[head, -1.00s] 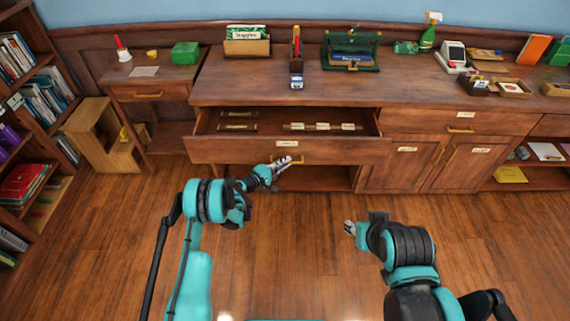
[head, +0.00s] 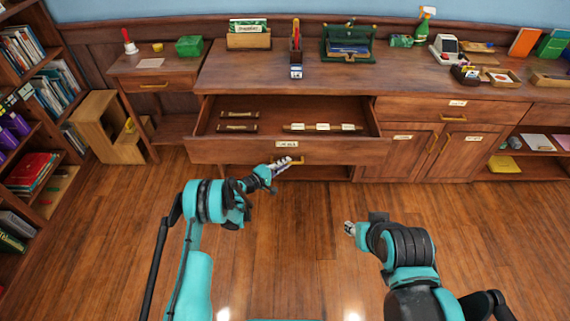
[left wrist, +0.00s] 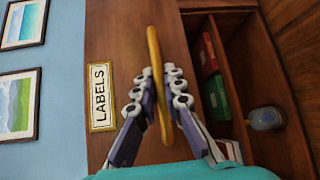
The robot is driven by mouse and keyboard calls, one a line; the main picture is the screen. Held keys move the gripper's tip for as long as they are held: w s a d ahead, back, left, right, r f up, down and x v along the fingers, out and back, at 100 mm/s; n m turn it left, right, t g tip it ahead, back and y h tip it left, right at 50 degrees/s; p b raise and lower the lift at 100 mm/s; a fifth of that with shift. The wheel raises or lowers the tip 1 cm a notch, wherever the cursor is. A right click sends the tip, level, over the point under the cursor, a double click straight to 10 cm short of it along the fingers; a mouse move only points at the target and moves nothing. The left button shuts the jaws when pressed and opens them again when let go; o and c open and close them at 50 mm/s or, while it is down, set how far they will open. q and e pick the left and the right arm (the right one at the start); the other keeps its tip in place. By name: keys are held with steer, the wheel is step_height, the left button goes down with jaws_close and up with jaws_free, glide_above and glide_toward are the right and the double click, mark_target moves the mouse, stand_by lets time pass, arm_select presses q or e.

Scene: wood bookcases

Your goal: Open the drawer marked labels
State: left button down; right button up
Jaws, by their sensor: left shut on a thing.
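The labels drawer (head: 230,151) is pulled well out of the long wooden counter in the head view. Its front plate reads LABELS in the left wrist view (left wrist: 99,97). Inside lie small dark holders and a row of white tabs (head: 322,127). My left gripper (head: 290,163) is at the drawer front, shut on the brass drawer handle (left wrist: 154,65), which passes between its fingers in the left wrist view. My right gripper (head: 349,229) is over the floor, away from the furniture; its fingers are too small to read.
The counter top (head: 240,78) bears a card box, a green tray and a cash register. A closed drawer (head: 420,110) and cabinet doors (head: 400,155) are to the right. A bookcase (head: 30,130) and wooden step stool (head: 100,125) stand left. The floor in front is clear.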

arm_select(q)
steer(key=c, duration=1.6)
jaws_free()
steer(key=v, duration=0.7)
steer(key=shift+s, duration=0.2)
steer(key=shift+a, duration=0.1)
